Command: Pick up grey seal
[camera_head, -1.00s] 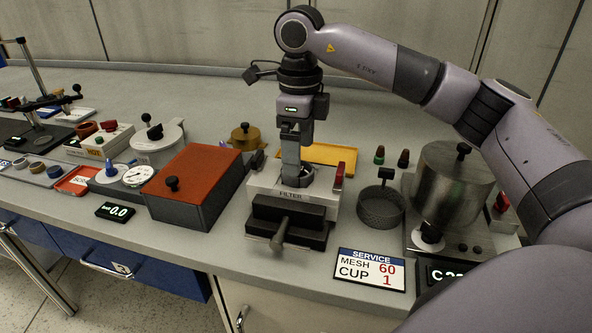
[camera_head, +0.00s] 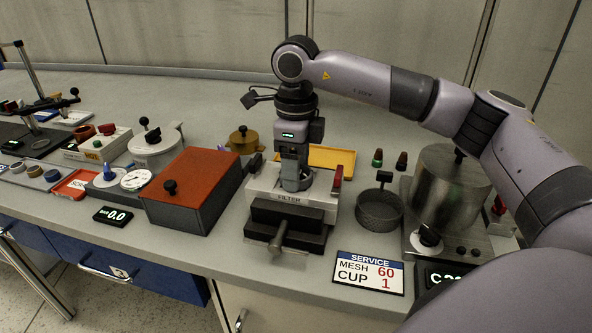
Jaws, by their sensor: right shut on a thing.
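My right gripper (camera_head: 294,186) points straight down into the top of the pale block marked FILTER (camera_head: 318,203). Its jaws are shut on a small grey part at the block's opening. The fingers and the block hide most of this part, so I cannot tell whether it is the grey seal. Small rings lie on a tray at the far left: a brown one (camera_head: 17,165), a greyish one (camera_head: 35,170) and a blue one (camera_head: 52,175). My left gripper is not in view.
A red-lidded box (camera_head: 190,190) stands close left of the filter block. A mesh basket (camera_head: 379,210) and a steel drum (camera_head: 450,190) stand to the right. A yellow tray (camera_head: 330,158) lies behind. The SERVICE sign (camera_head: 369,272) is in front. The back of the bench is clear.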

